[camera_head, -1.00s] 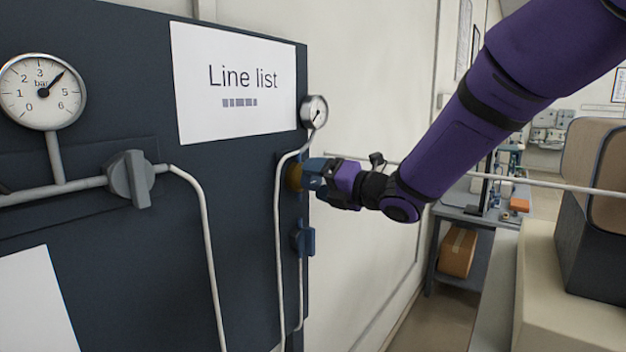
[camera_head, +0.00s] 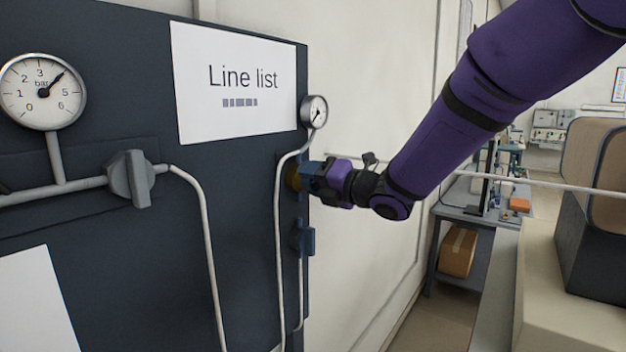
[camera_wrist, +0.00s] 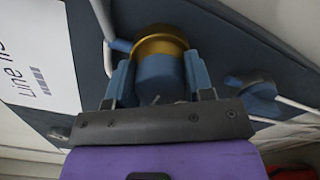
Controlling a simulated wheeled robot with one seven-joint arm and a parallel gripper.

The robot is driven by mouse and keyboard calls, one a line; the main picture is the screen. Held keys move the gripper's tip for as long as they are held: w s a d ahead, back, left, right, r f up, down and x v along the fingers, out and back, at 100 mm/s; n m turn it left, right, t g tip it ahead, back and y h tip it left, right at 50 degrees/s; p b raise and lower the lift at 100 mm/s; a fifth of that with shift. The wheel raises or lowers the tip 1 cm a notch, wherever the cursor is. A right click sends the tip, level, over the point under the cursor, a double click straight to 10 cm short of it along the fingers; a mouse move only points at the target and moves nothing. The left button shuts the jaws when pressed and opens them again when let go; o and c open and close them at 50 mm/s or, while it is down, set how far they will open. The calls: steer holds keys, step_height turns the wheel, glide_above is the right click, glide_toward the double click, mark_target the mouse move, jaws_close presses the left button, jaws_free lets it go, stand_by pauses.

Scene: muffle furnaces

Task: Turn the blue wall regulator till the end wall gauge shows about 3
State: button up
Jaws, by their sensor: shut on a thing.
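The blue regulator knob (camera_wrist: 158,78) with a brass collar (camera_wrist: 160,42) is on the panel's right end. In the wrist view my gripper (camera_wrist: 158,72) has one finger on each side of the knob and is shut on it. In the head view my gripper (camera_head: 312,178) reaches the panel edge from the right and mostly hides the knob; the brass collar (camera_head: 294,177) shows beside it. A small round gauge (camera_head: 314,111) sits above at the panel's end, turned nearly edge-on; its needle is too small to read.
A larger gauge (camera_head: 42,92) at left reads about 4 bar, above a grey valve handle (camera_head: 130,179). A second blue valve (camera_head: 304,239) sits below my gripper. A thin pipe (camera_head: 278,240) runs down the panel. A bench (camera_head: 470,213) stands at right behind my arm.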

steer(key=m, duration=0.3)
steer(key=shift+d+m, duration=0.1)
steer(key=shift+m, duration=0.3)
steer(key=m, duration=0.4)
steer(key=shift+f+m, duration=0.15)
steer(key=shift+m, duration=0.15)
steer(key=m, duration=0.3)
steer(key=shift+m, duration=0.3)
steer(key=shift+f+m, duration=0.15)
steer(key=shift+m, duration=1.75)
steer(key=o, duration=0.9)
steer(key=shift+o, duration=0.2)
